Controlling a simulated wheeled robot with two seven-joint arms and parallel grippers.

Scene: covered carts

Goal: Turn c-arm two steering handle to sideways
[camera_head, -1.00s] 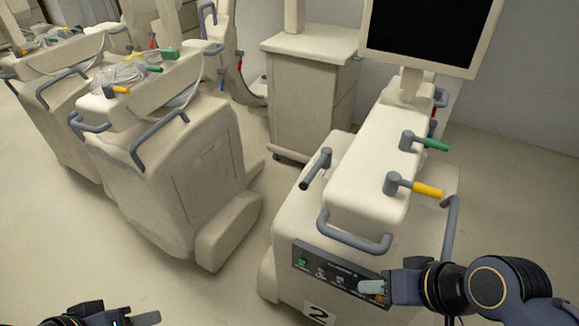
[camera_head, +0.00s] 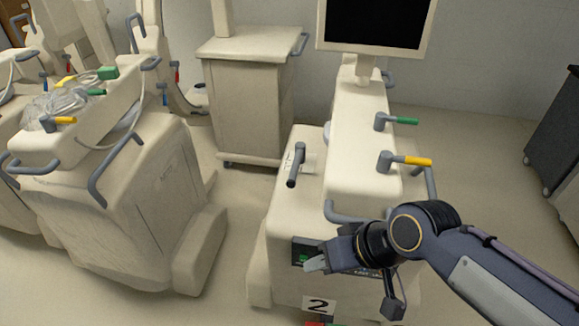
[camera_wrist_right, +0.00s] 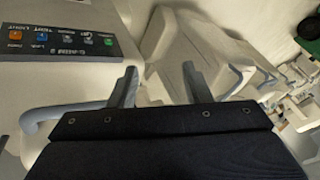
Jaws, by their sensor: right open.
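C-arm two (camera_head: 345,130) is the cream cart marked with a "2" label (camera_head: 318,305). A grey lever-like handle with a dark grip (camera_head: 296,165), which looks like the steering handle, stands on its left top and points toward the front. My right gripper (camera_head: 318,262) is in front of the control panel (camera_head: 302,250), below and in front of that handle, and covers part of the panel. In the right wrist view my right gripper (camera_wrist_right: 158,82) is open and empty, with the panel (camera_wrist_right: 62,38) at upper left. My left gripper is out of view.
A yellow-tipped lever (camera_head: 405,160) and a green-tipped lever (camera_head: 396,121) stick out on the right. A grey front rail (camera_head: 345,216) is near my right arm. Another covered cart (camera_head: 125,205) stands at left, with clear floor between.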

